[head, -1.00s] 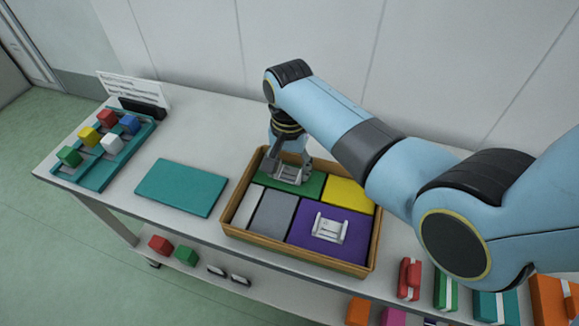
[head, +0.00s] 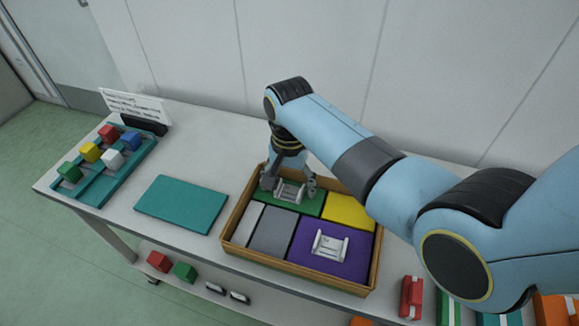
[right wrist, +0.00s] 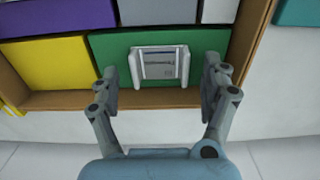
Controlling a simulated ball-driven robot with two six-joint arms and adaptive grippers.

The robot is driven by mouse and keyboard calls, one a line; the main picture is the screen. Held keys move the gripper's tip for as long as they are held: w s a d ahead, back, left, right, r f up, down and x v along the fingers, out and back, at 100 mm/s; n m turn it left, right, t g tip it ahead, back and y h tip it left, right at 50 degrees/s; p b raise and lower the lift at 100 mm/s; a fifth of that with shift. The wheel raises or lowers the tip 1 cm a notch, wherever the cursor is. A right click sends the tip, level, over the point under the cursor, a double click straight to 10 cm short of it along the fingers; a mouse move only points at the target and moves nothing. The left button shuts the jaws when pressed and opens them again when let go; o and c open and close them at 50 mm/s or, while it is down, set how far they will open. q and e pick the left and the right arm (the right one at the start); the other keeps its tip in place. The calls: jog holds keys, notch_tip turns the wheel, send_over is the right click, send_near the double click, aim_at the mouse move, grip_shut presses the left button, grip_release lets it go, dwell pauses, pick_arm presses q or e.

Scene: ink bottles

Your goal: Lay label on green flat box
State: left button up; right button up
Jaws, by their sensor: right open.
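The label, a pale silver-white plate with raised side edges (head: 291,194), lies on the green flat box (head: 311,207) in the back left of the wooden crate. In the right wrist view the label (right wrist: 160,65) rests flat near the middle of the green box (right wrist: 110,48), with green showing around it. My right gripper (head: 290,185) is open above the green box, one finger on each side of the label. In the right wrist view both fingers of the gripper (right wrist: 161,75) stand clear of the label. My left gripper is not in view.
The wooden crate (head: 234,231) also holds yellow (head: 348,212), purple (head: 305,257), grey and white boxes. A similar silver plate (head: 330,246) lies on the purple one. A teal slab (head: 182,204) and a tray of coloured cubes (head: 91,183) stand to the left.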

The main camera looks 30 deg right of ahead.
aim_at(289, 193)
notch_tip(289, 193, up, 11)
jog(key=shift+r+p, duration=0.15)
jog(key=shift+p, duration=0.15)
dwell(0.5)
